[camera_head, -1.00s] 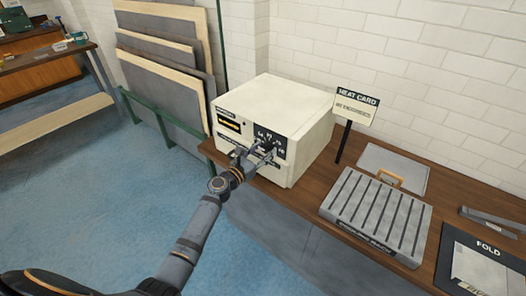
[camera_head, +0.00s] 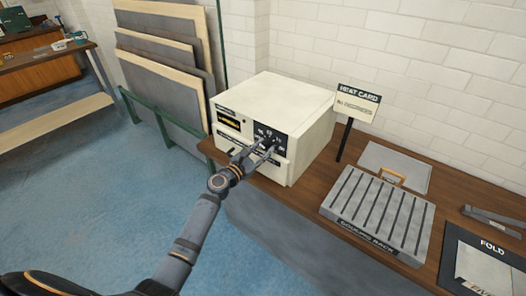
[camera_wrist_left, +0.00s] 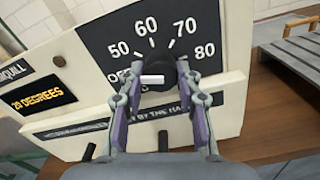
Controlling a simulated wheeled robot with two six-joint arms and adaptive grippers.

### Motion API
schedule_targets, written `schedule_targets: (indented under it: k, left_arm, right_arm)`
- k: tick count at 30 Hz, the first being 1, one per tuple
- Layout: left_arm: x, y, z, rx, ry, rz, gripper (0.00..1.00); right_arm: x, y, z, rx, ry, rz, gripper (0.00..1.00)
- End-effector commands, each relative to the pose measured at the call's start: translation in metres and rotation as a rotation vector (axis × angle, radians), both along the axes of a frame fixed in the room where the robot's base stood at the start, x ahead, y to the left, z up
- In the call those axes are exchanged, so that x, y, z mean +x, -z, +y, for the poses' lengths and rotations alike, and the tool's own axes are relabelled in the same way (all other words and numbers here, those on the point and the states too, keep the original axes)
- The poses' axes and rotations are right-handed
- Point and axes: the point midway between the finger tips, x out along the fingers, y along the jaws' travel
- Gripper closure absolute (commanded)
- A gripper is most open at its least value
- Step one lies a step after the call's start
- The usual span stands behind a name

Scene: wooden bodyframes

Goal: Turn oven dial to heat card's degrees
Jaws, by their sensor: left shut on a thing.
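The white oven (camera_head: 290,105) stands on the wooden bench. Its dark dial (camera_wrist_left: 157,72) sits on a black scale panel (camera_wrist_left: 110,42) marked OFF, 50, 60, 70 and 80. A white bar on the dial lies about level; I cannot tell which mark it indicates. My left gripper (camera_wrist_left: 158,92) is shut on the dial, one finger on each side. In the head view the left gripper (camera_head: 265,151) covers most of the dial. The heat card (camera_head: 356,104) stands on a post right of the oven; its lower line is too small to read surely. The right gripper is out of view.
The oven's display (camera_wrist_left: 47,95) appears to read 20 or 21 degrees. A slatted cooling rack (camera_head: 378,212) lies right of the oven, before a grey plate (camera_head: 395,165). A FOLD board (camera_head: 480,265) lies further right. Boards (camera_head: 165,60) lean against the wall at left.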

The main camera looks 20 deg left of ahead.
Motion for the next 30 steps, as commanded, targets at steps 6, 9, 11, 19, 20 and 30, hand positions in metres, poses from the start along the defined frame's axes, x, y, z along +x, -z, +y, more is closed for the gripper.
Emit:
schedule_targets:
  k: [6,9,11,19,20,30]
  left_arm:
    - [0.000,0.003,0.000,0.193,0.000,-0.070,0.98]
    - [0.000,0.003,0.000,0.283,0.001,-0.103,0.98]
    - [0.000,0.003,0.000,0.337,0.001,-0.122,0.98]
    - [0.000,0.003,0.001,0.577,0.000,-0.210,0.98]
    - [0.000,0.003,0.001,0.604,0.000,-0.220,0.98]
    - [0.000,0.003,0.001,0.909,0.001,-0.330,0.98]
  right_arm:
    - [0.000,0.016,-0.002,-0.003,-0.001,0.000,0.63]
    - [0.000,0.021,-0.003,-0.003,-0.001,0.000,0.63]
    - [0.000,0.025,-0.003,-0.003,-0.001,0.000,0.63]
    - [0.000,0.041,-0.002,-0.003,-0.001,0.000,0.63]
    - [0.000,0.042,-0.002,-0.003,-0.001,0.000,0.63]
    - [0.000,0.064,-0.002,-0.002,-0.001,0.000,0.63]
